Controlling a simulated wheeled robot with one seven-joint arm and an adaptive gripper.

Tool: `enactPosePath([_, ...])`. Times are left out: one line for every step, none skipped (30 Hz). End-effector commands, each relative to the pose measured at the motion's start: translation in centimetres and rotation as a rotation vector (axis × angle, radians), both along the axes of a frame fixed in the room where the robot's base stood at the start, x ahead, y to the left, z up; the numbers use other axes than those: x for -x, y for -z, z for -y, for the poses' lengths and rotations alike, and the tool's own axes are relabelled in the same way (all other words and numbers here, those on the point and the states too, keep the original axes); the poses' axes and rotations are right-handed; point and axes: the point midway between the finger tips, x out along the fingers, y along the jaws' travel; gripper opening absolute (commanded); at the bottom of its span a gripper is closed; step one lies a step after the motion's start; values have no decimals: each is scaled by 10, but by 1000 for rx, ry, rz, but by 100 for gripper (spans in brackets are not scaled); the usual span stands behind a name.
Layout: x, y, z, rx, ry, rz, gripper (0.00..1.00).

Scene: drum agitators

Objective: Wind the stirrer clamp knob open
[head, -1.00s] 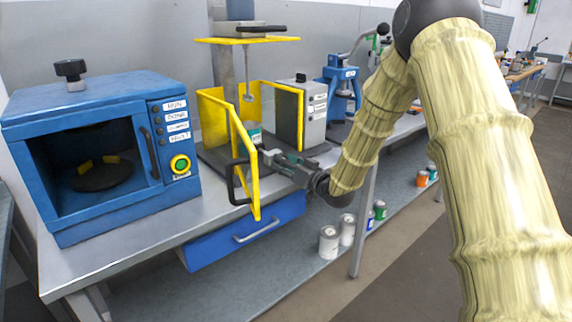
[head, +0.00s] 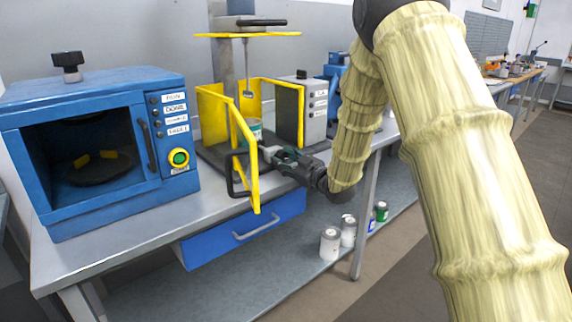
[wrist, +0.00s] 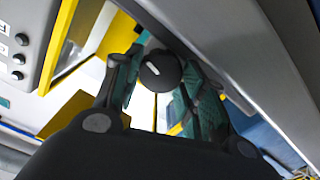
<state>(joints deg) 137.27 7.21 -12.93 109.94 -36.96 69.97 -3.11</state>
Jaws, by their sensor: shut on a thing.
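My gripper (head: 272,152) reaches in low at the front right of the guard. In the wrist view a round black clamp knob (wrist: 160,72) with a white pointer line sits between my two green-padded fingers. My gripper (wrist: 162,84) is shut on this knob. The knob is hidden in the head view.
A grey control box (head: 316,100) stands close behind my gripper. The yellow guard's black handle (head: 236,176) is just left of my gripper. Cans (head: 330,243) stand on the shelf below.

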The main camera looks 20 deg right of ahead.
Motion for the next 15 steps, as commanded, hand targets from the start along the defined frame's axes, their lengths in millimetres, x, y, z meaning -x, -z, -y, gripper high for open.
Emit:
enactPosePath([0,1,0,26,1,10,17])
enactPosePath([0,1,0,41,1,15,17])
enactPosePath([0,1,0,60,1,22,17])
enactPosePath([0,1,0,73,1,27,17])
enactPosePath([0,1,0,84,1,31,17])
enactPosePath([0,1,0,97,1,37,17])
enactPosePath([0,1,0,108,1,41,17])
enactPosePath([0,1,0,115,1,44,17])
enactPosePath([0,1,0,124,1,47,17])
enactPosePath([0,0,0,130,1,49,17])
enactPosePath([0,0,0,136,1,51,17])
enactPosePath([0,0,0,141,1,53,17])
enactPosePath([0,0,0,145,0,54,17])
enactPosePath([0,0,0,148,0,55,17])
enactPosePath([0,0,0,151,0,56,17])
